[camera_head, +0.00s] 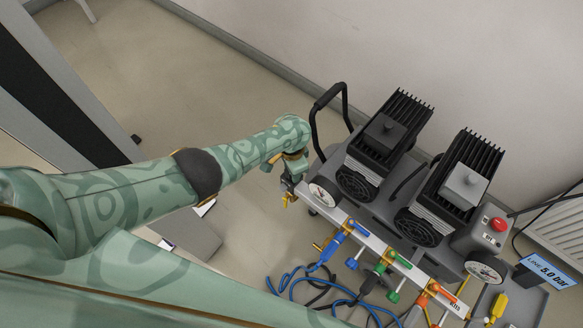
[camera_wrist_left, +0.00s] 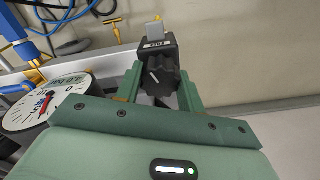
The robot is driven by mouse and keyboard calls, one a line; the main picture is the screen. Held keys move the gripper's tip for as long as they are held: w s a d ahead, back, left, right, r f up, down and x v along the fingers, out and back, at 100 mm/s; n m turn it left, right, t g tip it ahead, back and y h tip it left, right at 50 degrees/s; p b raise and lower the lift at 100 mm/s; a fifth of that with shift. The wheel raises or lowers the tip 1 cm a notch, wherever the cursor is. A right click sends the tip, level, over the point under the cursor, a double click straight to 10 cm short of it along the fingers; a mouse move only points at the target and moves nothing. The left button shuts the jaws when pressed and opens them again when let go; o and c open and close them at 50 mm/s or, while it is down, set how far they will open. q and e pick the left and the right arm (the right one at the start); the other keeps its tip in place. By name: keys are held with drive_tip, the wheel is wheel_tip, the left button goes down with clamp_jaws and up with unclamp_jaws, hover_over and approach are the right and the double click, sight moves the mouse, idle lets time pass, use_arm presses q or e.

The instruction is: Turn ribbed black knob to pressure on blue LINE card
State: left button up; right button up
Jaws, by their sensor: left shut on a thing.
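The ribbed black knob (camera_wrist_left: 160,73) sits between the two green fingers of my left gripper (camera_wrist_left: 160,90) in the left wrist view, with a small label and a grey tip above it. In the head view my left gripper (camera_head: 291,178) is at the left end of the compressor's manifold; the knob is largely hidden there. The left gripper is shut on the knob. A white gauge (camera_head: 322,193) stands beside it; its red needle shows in the left wrist view, but its scale is too small to read surely. The blue LINE card (camera_head: 548,270) reads 5.0 bar. My right gripper is out of view.
The compressor has two finned black motors (camera_head: 392,128) and a black handle (camera_head: 330,100). A second gauge (camera_head: 486,267) and a red button (camera_head: 499,224) are at right. Coloured valves (camera_head: 390,256) and blue hoses (camera_head: 316,283) hang in front.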

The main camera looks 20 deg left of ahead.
use_arm(q)
drive_tip(key=shift+s+m, duration=0.1)
drive_tip(key=shift+m, duration=2.1)
drive_tip(key=o, duration=1)
drive_tip(key=shift+c, duration=0.2)
wheel_tip(320, 180, up, 16)
drive_tip(key=p, duration=1.1)
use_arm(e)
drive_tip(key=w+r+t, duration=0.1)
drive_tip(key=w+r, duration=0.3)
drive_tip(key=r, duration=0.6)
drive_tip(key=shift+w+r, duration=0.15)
use_arm(q)
drive_tip(key=shift+r, duration=0.1)
